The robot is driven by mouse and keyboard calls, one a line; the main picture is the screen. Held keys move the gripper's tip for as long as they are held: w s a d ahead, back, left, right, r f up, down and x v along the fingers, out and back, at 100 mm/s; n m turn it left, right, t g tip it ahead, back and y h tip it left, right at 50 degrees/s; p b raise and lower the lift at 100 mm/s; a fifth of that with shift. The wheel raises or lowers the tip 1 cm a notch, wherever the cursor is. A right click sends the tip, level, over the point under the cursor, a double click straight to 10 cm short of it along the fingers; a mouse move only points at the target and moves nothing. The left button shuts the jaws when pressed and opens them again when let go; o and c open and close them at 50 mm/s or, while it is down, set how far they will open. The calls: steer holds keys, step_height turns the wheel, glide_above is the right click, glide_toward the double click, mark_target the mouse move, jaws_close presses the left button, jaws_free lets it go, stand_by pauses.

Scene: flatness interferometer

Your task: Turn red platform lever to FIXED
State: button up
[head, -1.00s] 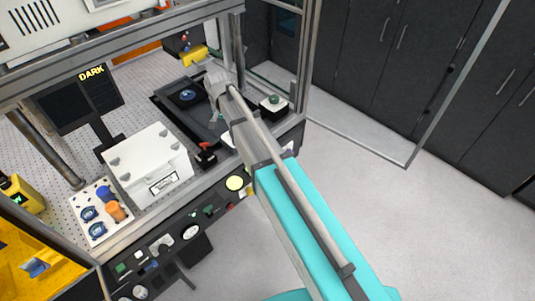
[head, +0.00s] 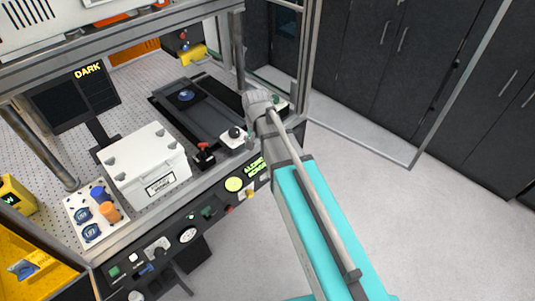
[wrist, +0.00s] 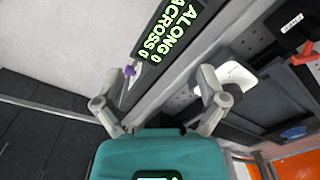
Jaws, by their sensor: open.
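The red platform lever (head: 204,150) stands on a small black base at the front edge of the bench, just right of the white case. It also shows in the wrist view as a red handle (wrist: 304,54) at the right edge. A small white label (wrist: 291,22) lies beside it, too small to read. My gripper (wrist: 160,80) is open, with nothing between its fingers. In the head view it is mostly hidden by my arm. It is to the right of the lever and apart from it, beside the white block with the black knob (head: 235,133).
The white case (head: 146,170) stands left of the lever. A dark rail with a round blue-centred part (head: 186,96) lies behind. The front panel carries buttons and a green-lit ALONG/ACROSS display (wrist: 170,32). A frame post (head: 236,55) rises behind the knob block. Open floor lies to the right.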

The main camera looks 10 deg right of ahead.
steer(key=shift+s+d+f+b, duration=0.25)
steer(key=shift+s+d+f, duration=0.05)
steer(key=shift+s+d, duration=0.4)
steer(key=shift+s+d+f+b, duration=0.2)
steer(key=shift+s+d+f, duration=0.05)
steer(key=shift+s+d, duration=0.4)
steer(key=shift+w, duration=0.1)
step_height(320, 180, up, 8)
steer(key=f+n+p, duration=0.1)
steer(key=n+p, duration=0.3)
steer(key=p, duration=0.4)
glide_above(203, 151)
steer(key=w, duration=0.4)
steer(key=shift+a+r, duration=0.15)
steer(key=shift+r, duration=0.1)
steer(key=shift+f+b, duration=0.2)
steer(key=shift+b, duration=0.25)
step_height(203, 151, down, 14)
steer(key=b, duration=1.3)
steer(key=shift+r, duration=0.25)
